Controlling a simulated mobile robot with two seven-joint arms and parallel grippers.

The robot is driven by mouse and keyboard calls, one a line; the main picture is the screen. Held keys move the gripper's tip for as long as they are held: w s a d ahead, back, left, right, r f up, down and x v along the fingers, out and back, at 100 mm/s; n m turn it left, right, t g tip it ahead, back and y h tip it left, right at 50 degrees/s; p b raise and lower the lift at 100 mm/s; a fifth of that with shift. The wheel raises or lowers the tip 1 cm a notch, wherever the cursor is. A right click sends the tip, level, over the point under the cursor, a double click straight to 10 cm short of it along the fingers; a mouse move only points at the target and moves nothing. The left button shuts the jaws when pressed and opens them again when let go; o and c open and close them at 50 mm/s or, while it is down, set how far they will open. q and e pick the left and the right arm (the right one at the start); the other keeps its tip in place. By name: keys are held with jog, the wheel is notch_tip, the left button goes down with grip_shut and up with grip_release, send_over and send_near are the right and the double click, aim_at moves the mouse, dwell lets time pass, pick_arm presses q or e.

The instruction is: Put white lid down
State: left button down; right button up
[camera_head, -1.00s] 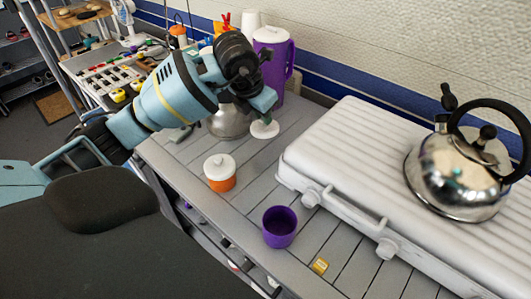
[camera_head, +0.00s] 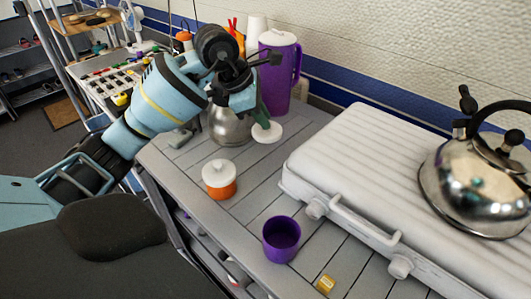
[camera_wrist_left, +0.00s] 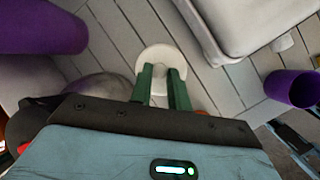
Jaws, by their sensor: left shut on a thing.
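A round white lid (camera_head: 267,132) is at the fingertips of my left gripper (camera_head: 262,119), over the grey slatted table behind the orange jar. In the left wrist view, the lid (camera_wrist_left: 161,57) shows beyond the green fingers of the gripper (camera_wrist_left: 161,72), which is shut on it. The lid looks roughly flat; I cannot tell whether it touches the table. Another white lid (camera_head: 219,172) sits on an orange jar (camera_head: 222,190) nearer to me. My right gripper is not in view.
A purple pitcher (camera_head: 277,75) and a metal pot (camera_head: 230,128) stand close behind my left gripper. A white closed case (camera_head: 370,165) carries a kettle (camera_head: 470,190) at right. A purple cup (camera_head: 281,240) and small yellow block (camera_head: 326,284) are in front. Bare slats (camera_head: 258,175) lie between.

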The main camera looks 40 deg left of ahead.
aim_at(261, 130)
pick_arm(q)
notch_tip(261, 130, down, 5)
jog(key=shift+f, duration=2)
jog(key=shift+f+b, duration=0.2)
jog(key=shift+b, duration=0.1)
jog(key=c, duration=1.3)
grip_release()
jog(key=shift+r, duration=0.1)
jog(key=shift+c, duration=0.2)
